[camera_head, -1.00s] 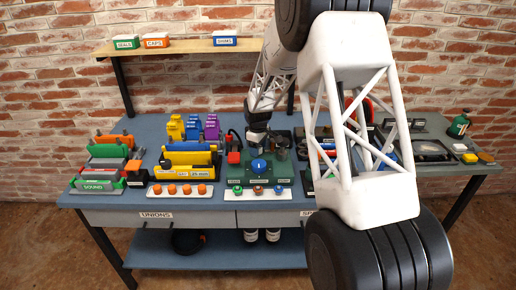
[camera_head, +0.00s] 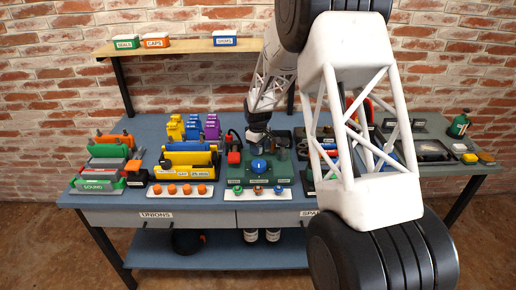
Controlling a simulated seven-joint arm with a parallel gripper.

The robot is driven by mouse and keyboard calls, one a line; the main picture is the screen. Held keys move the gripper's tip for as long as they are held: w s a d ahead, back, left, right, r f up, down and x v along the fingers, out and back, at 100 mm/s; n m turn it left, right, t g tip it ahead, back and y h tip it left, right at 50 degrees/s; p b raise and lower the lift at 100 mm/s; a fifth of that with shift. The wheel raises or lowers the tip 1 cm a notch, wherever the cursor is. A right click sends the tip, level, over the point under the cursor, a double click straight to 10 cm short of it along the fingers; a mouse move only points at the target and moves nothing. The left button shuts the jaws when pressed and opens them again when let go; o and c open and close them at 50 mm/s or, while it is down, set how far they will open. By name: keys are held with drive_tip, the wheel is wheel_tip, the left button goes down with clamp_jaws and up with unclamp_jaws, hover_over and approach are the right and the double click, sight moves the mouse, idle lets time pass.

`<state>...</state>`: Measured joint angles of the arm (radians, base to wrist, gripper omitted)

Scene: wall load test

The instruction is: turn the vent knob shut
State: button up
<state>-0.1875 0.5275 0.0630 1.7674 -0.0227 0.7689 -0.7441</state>
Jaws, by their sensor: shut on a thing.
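My gripper (camera_head: 258,147) points down at a green fixture (camera_head: 240,181) in the middle of the bench. It is small and dark in this view. Its fingertips are close behind a round blue knob (camera_head: 258,165) on the fixture, and the jaws are shut on a small part there, taken as the vent knob. That part is mostly hidden by the fingers, so its turn angle cannot be read.
A yellow test block (camera_head: 190,160) stands left of the fixture. A white strip with several coloured caps (camera_head: 254,195) lies in front. My large white arm link covers the bench to the right. A shelf (camera_head: 180,47) with labelled bins runs along the wall.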

drive_tip(key=m, duration=0.3)
drive_tip(key=shift+m, duration=0.4)
drive_tip(key=m, duration=0.4)
drive_tip(key=shift+m, duration=0.3)
drive_tip(key=m, duration=0.3)
drive_tip(key=shift+m, duration=0.3)
drive_tip(key=m, duration=0.4)
drive_tip(key=o, duration=0.9)
